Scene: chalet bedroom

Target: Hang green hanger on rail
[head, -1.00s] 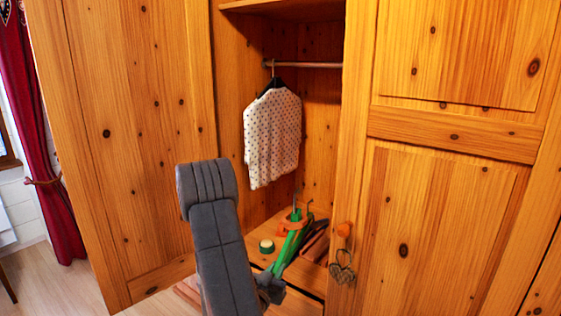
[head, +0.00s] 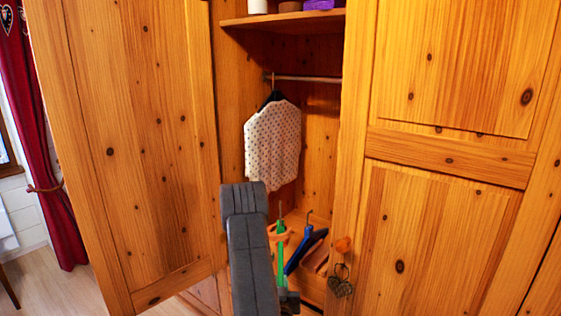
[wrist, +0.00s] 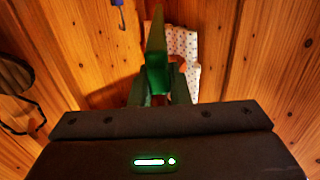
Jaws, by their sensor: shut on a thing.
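The green hanger (head: 281,258) is held roughly upright, seen edge-on, just inside the wardrobe opening. My gripper (head: 287,297) is shut on it low down, partly hidden behind my arm. In the wrist view the green hanger (wrist: 155,62) rises between the fingers of my gripper (wrist: 157,88). The rail (head: 308,79) runs across the wardrobe, well above the hanger. A white dotted shirt (head: 272,145) hangs from the rail's left part on a dark hanger. The shirt (wrist: 184,45) also shows behind the green hanger in the wrist view.
A blue hanger (head: 303,247) stands tilted to the right of the green one, among items on the wardrobe floor. The open door (head: 150,150) flanks the left side, the closed door (head: 440,220) the right. The rail's right part is bare. A shelf (head: 285,18) lies above.

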